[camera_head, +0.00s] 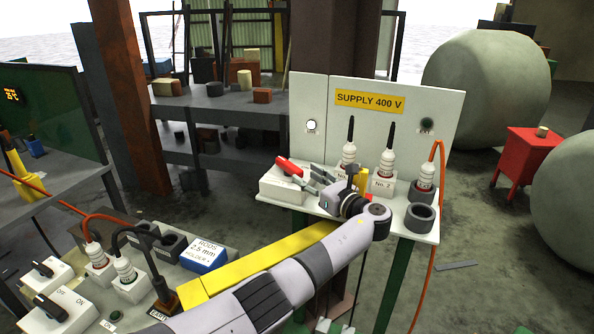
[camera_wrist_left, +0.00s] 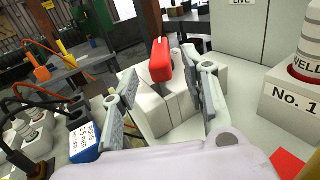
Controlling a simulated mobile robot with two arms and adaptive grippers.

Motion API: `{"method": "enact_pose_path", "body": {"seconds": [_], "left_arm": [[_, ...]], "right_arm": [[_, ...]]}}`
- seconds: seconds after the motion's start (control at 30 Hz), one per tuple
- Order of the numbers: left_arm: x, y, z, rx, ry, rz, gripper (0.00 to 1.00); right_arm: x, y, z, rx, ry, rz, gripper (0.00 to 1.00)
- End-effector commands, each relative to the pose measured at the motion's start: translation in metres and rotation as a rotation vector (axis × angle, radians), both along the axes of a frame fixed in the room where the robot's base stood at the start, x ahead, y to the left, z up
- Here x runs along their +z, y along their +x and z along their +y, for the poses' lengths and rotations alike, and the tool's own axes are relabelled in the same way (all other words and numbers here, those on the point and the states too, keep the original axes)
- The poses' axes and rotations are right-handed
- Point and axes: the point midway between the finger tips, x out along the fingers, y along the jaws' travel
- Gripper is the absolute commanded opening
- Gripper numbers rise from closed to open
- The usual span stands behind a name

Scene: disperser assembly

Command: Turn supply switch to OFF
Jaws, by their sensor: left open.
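The supply switch is a white box (camera_head: 283,188) with a red handle (camera_head: 289,166) on the left end of the supply stand's shelf. In the left wrist view the red handle (camera_wrist_left: 161,60) stands up from the white box, in line with the gap between my fingers. My left gripper (camera_head: 307,177) is open, close to the switch on its right side in the head view. In the wrist view its fingers (camera_wrist_left: 158,82) are spread, with the handle just beyond the tips. I cannot tell whether they touch the box. My right gripper is not in view.
The supply panel (camera_head: 369,101) behind has a white lamp (camera_head: 311,125) and a dark green lamp (camera_head: 428,125). Plugs, including the No. 2 plug (camera_head: 386,164), stand right of the switch. A bench (camera_head: 208,236) with plugs, a blue rod box (camera_head: 206,255) and more switches is at lower left.

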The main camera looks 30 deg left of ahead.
Motion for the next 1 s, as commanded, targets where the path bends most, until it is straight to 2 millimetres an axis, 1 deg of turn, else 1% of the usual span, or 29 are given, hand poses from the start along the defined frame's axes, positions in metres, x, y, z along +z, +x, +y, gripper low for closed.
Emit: {"method": "enact_pose_path", "body": {"seconds": [0.03, 0.1, 0.23, 0.4, 0.63, 0.77, 1.0], "left_arm": [[-0.001, -0.004, -0.01, -0.003, -0.002, 0.0, 0.42], [0.0, -0.01, -0.021, -0.002, -0.001, 0.0, 0.42], [0.0, -0.017, -0.035, -0.001, 0.0, 0.001, 0.42], [0.0, -0.021, -0.041, 0.001, 0.0, 0.001, 0.42], [0.0, -0.021, -0.041, 0.002, 0.0, 0.001, 0.42], [0.001, -0.02, -0.041, 0.001, 0.0, 0.0, 0.51], [0.008, -0.02, -0.041, 0.001, 0.0, 0.0, 0.67]], "right_arm": [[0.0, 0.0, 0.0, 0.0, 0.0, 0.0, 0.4], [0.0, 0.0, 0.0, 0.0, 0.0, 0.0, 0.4], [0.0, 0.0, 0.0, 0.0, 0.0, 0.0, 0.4], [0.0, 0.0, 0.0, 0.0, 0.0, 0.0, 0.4], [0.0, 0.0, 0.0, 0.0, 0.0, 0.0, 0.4], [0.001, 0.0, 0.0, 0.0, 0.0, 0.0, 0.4], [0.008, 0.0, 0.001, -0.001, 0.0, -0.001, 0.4]]}}
